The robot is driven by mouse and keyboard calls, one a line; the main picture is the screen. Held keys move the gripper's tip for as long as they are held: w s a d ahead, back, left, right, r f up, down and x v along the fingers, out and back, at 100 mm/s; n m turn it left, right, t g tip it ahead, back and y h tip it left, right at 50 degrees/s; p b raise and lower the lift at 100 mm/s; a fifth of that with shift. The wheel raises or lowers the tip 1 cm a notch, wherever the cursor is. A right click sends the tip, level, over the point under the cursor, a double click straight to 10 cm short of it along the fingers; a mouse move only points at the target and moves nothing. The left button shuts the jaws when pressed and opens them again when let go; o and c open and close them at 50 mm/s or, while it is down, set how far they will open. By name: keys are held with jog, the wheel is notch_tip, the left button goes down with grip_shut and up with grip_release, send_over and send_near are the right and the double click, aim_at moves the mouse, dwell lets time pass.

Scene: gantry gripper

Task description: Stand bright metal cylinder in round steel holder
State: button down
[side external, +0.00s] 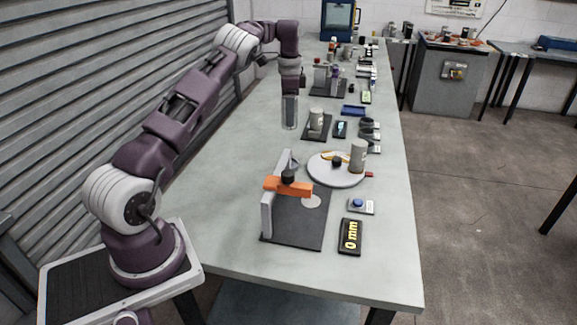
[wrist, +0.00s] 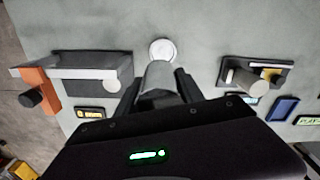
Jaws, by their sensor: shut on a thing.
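My gripper (side external: 290,92) points down above the bench and is shut on a bright metal cylinder (side external: 289,114), which hangs upright. In the wrist view the dark fingers (wrist: 160,86) grip the grey cylinder (wrist: 158,72) from both sides. A pale round shiny piece with an inner ring, apparently the round steel holder (wrist: 162,50), shows just past the cylinder's end. In the side view I cannot pick the holder out from the cylinder's lower end. I cannot tell whether the two touch.
An orange-barred gantry (side external: 288,187) on a dark mat stands nearer the side camera. A white round plate (side external: 326,178) bears a grey cylinder. A small mat (side external: 312,136) with another cylinder lies right of my gripper. The bench's left strip is clear.

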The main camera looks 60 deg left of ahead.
jog(key=shift+a, duration=0.5)
notch_tip(320, 180, down, 15)
jog(key=shift+w+d, duration=0.1)
jog(key=shift+f, duration=0.1)
jog(key=c, duration=0.7)
grip_release()
